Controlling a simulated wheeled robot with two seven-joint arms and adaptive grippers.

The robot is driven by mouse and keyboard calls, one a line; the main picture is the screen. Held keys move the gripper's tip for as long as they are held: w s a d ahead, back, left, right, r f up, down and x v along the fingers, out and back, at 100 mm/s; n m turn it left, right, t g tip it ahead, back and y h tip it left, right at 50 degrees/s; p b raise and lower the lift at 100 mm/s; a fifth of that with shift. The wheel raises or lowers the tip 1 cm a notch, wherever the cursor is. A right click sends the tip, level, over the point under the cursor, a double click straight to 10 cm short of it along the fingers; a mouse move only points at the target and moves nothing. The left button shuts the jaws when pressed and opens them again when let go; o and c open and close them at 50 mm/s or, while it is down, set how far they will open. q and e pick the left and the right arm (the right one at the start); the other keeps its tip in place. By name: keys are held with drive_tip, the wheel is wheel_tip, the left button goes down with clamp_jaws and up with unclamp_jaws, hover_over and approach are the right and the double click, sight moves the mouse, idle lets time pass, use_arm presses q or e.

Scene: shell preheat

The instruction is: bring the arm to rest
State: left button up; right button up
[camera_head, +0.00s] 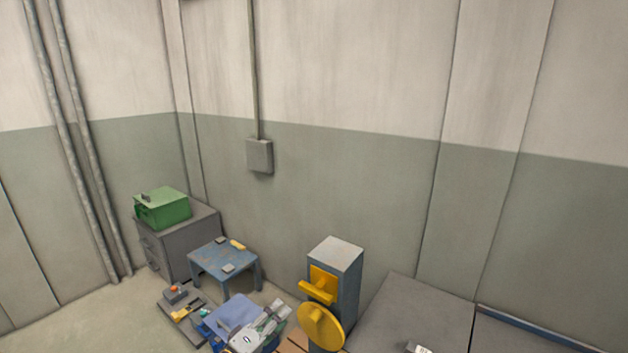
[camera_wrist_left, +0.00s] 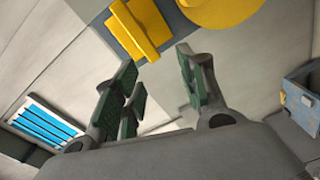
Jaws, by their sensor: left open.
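My left gripper (camera_head: 277,313) shows low in the head view, beside the yellow-fronted grey machine. In the left wrist view its two dark green-padded fingers (camera_wrist_left: 160,88) stand apart with nothing between them. The gripper is open and empty. The left forearm is mostly cut off by the lower edge of the head view. My right gripper is not recognisable in either view.
The grey machine (camera_head: 347,262) has a yellow block and a yellow disc (camera_head: 321,326). A blue table (camera_head: 209,257) holds small items. A green box (camera_head: 166,208) sits on a grey cabinet (camera_head: 184,239). A grey surface (camera_head: 415,310) lies at right.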

use_arm(q)
drive_tip(key=a+f+m+g+y, duration=0.1)
drive_tip(key=a+f+m+y, duration=0.2)
drive_tip(key=f, duration=0.8)
drive_tip(key=a+f+m+g+y, duration=0.2)
drive_tip(key=a+f, duration=0.3)
drive_tip(key=f, duration=0.7)
drive_tip(key=s+a+f+m+g+y, duration=0.1)
drive_tip(key=s+a+f, duration=0.25)
drive_tip(key=f, duration=0.35)
drive_tip(key=s+a+f+m+g+y, duration=0.1)
drive_tip(key=s+a+f, duration=0.1)
drive_tip(key=s+f, duration=0.35)
drive_tip(key=s+a+f+m+g+y, duration=0.1)
drive_tip(key=s+a+f, duration=0.15)
drive_tip(key=f, duration=0.65)
drive_tip(key=s+a+f+m+g+y, duration=0.1)
drive_tip(key=s+a+f+g, duration=0.15)
drive_tip(key=s+f, duration=0.7)
drive_tip(key=s+a+f+m+g+y, duration=0.1)
drive_tip(key=s+a+f+m+g, duration=0.15)
drive_tip(key=s+f, duration=0.65)
drive_tip(key=s+d+g, duration=0.2)
drive_tip(key=s+d, duration=0.1)
drive_tip(key=s, duration=1.6)
drive_tip(key=shift+s+f+n, duration=0.35)
drive_tip(key=shift+f+n, duration=0.1)
